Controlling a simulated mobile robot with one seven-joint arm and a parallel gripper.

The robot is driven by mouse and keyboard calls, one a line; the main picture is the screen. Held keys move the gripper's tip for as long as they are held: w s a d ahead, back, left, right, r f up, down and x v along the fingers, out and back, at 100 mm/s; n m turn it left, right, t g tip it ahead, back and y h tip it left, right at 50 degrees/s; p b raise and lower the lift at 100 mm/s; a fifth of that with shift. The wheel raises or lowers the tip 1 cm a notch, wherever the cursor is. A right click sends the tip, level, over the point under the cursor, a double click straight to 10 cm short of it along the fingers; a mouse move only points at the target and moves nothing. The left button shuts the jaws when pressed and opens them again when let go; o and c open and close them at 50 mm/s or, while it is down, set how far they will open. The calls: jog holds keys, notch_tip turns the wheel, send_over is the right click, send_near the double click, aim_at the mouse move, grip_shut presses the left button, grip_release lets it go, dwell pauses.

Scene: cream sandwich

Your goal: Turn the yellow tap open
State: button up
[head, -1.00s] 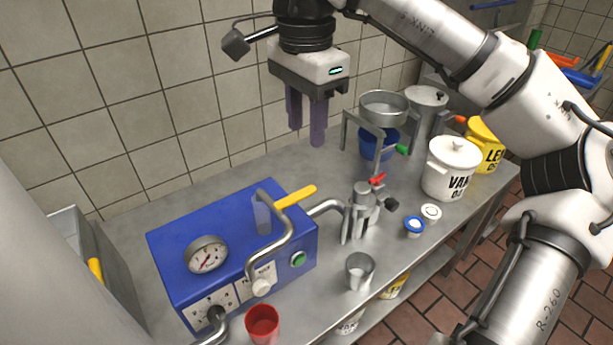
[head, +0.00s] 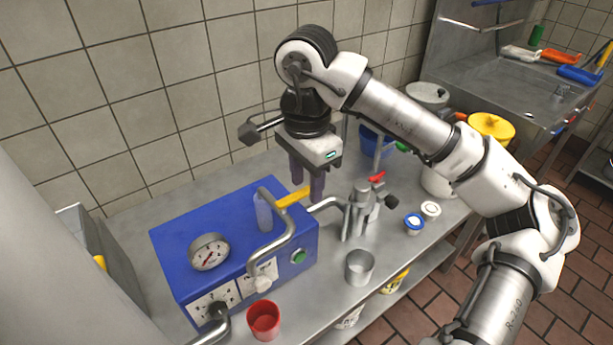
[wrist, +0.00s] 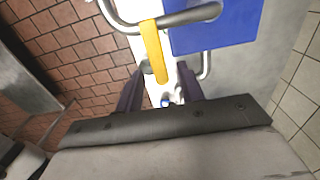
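The yellow tap handle (head: 293,198) is a flat lever on top of a bent metal pipe at the blue machine (head: 190,237). In the wrist view the yellow handle (wrist: 153,52) points down the picture, its free end in line with the gap between my fingers. My gripper (head: 306,187) points down beside the handle's free end, its dark fingers apart. It also shows open in the wrist view (wrist: 160,92), with nothing gripped. I cannot tell whether a finger touches the handle.
A metal device with a red lever (head: 377,178) stands close to the right of my gripper. A metal cup (head: 360,268) and a red cup (head: 263,319) stand along the front. White and blue lids (head: 414,223) lie to the right. A tiled wall rises behind.

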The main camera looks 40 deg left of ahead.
grip_shut()
jog(key=shift+s+d+f+m+b, duration=0.15)
jog(key=shift+d+m+b, duration=0.15)
jog(key=shift+m+b, duration=0.6)
jog(key=shift+s+d+m+b, duration=0.45)
jog(key=shift+s+m+b, duration=0.65)
jog(key=shift+m, duration=1.25)
jog(key=shift+s+d+m+b, duration=0.5)
jog(key=shift+m+b, duration=1)
jog(key=shift+m, duration=0.9)
jog(key=shift+s+d+m+b, duration=0.35)
jog(key=shift+s+m+b, duration=0.75)
jog(key=shift+m, duration=1.25)
jog(key=shift+w+r, duration=0.15)
jog(key=shift+r, duration=0.05)
